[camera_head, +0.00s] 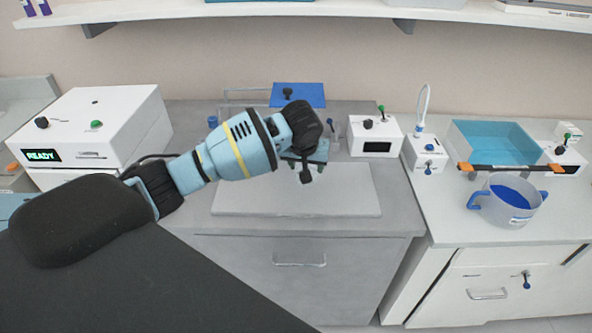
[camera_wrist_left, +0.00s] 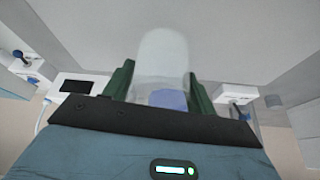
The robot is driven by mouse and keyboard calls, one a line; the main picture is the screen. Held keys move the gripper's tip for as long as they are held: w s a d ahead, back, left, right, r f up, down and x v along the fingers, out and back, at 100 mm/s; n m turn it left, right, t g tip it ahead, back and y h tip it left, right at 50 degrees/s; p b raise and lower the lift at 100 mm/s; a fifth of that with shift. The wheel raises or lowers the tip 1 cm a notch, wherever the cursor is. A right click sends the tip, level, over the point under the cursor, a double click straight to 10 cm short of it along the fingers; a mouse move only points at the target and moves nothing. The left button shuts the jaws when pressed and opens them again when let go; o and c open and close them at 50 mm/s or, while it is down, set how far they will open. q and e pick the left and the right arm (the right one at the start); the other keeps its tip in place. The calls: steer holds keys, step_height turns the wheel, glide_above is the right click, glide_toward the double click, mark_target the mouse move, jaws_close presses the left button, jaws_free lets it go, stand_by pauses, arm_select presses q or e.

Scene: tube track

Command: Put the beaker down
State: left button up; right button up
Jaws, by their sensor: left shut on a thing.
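My left gripper (camera_head: 308,157) is over the back part of a pale flat board (camera_head: 345,195) on the grey counter in the head view. In the left wrist view its green fingers (camera_wrist_left: 160,86) are shut on a clear beaker (camera_wrist_left: 162,58), one on each side. Something blue shows inside or behind the beaker's near end. My right gripper is not in view.
A white box (camera_head: 375,137) stands right of the gripper, and a blue panel (camera_head: 298,95) is behind it. Farther right are a blue-tinted basin (camera_head: 495,138) and a two-handled pot (camera_head: 507,208). A white READY machine (camera_head: 100,120) stands left. The board's front is clear.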

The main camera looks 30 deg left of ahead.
arm_select(q)
steer(key=shift+w+a+f, duration=0.1)
steer(key=shift+w+a, duration=0.05)
steer(key=shift+a, duration=1.15)
steer(key=f, duration=0.3)
steer(key=shift+a, duration=0.35)
steer(key=shift+f, duration=0.25)
steer(key=shift+f, duration=0.2)
steer(key=o, duration=1)
steer(key=shift+r, duration=0.2)
steer(key=v, duration=1.2)
steer(key=shift+f, duration=0.1)
